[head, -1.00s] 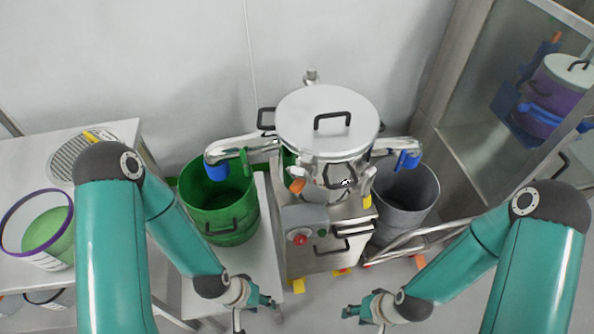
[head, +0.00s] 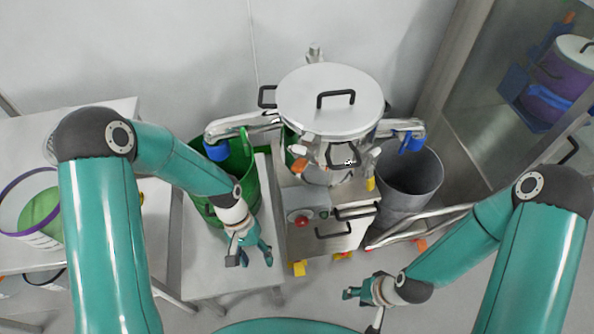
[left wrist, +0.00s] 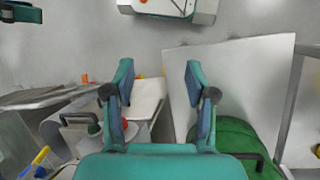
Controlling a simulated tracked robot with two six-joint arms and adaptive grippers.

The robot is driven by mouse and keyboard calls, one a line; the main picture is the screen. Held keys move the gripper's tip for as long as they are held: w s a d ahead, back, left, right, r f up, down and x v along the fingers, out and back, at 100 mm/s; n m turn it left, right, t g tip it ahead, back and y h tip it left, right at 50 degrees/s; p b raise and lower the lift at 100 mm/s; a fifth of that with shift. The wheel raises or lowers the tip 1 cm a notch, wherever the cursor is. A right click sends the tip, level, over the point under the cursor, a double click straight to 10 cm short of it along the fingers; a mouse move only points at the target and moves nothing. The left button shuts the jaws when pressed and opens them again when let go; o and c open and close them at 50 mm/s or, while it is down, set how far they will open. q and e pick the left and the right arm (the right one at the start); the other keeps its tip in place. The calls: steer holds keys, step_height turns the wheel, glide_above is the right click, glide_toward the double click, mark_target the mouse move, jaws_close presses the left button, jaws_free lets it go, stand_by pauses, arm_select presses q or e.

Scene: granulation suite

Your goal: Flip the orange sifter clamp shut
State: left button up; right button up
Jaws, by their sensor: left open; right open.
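The sifter (head: 325,125) is a steel drum with a grey lid (head: 330,90) and black handle, standing on a steel cabinet. A small orange piece (head: 299,165), seemingly the clamp, shows at the drum's lower left front; its exact pose is too small to tell. My left gripper (head: 250,259) is open and empty over the bench, left of the cabinet and in front of the green bin, clear of the orange piece. Its open fingers also show in the left wrist view (left wrist: 158,75). My right gripper (head: 361,308) is open and empty, low in front of the cabinet.
A green bin (head: 249,185) stands left of the sifter, and a grey bin (head: 410,182) stands right. A white bench (head: 200,275) is under my left gripper. The cabinet front carries a red button (head: 303,221) and black handles. A glass-fronted cabinet stands at right.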

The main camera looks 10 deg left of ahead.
arm_select(q)
steer(key=w+r+m+t+y+b, duration=0.15)
steer(key=w+r+b, duration=0.35)
steer(key=w+r, duration=0.55)
steer(key=t+y+b, duration=0.2)
steer(key=t+b, duration=0.2)
steer(key=b, duration=0.1)
glide_toward(296, 167)
steer(key=s+a+f, duration=0.1)
steer(key=a+f, duration=0.2)
steer(key=a, duration=0.3)
steer(key=s+d+r+m+t+h+b, duration=0.2)
steer(key=s+d+r+b, duration=0.15)
steer(key=r, duration=0.45)
steer(key=shift+y, duration=0.25)
steer(key=x, duration=0.5)
steer(key=b+x, duration=0.1)
steer(key=x, duration=0.5)
steer(key=b+x, duration=0.1)
steer(key=x, duration=0.4)
steer(key=shift+w+d+f, duration=0.15)
steer(key=shift+w+d, duration=0.2)
steer(key=shift+d, duration=0.05)
